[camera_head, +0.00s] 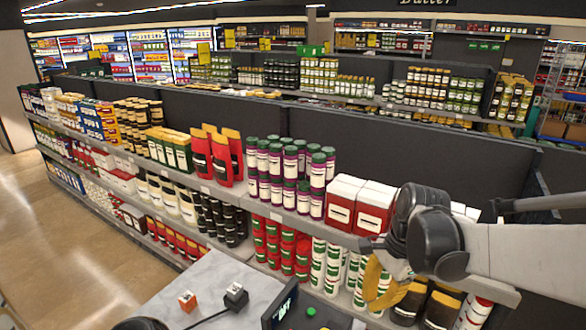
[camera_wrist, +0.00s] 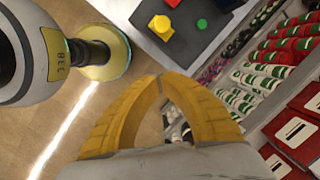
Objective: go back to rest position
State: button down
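My gripper (camera_head: 376,287) is at the right in the head view, in front of the shelf's lower rows. Its yellow fingers also show in the wrist view (camera_wrist: 161,78), where their tips meet with nothing held between them.
The grey table (camera_head: 170,300) holds an orange-and-white block (camera_head: 187,301) and a dark block with a cable (camera_head: 236,296). Stocked shelves (camera_head: 205,185) run behind. Open floor (camera_head: 60,245) lies left.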

jog(key=s+a+r+n+t+h+b, duration=0.2)
jog(key=s+n+t+b, duration=0.2)
jog(key=n, duration=1)
jog(key=s+t, duration=0.3)
jog(key=s, duration=0.2)
jog(key=shift+n, duration=0.4)
jog(key=shift+s+r, duration=0.1)
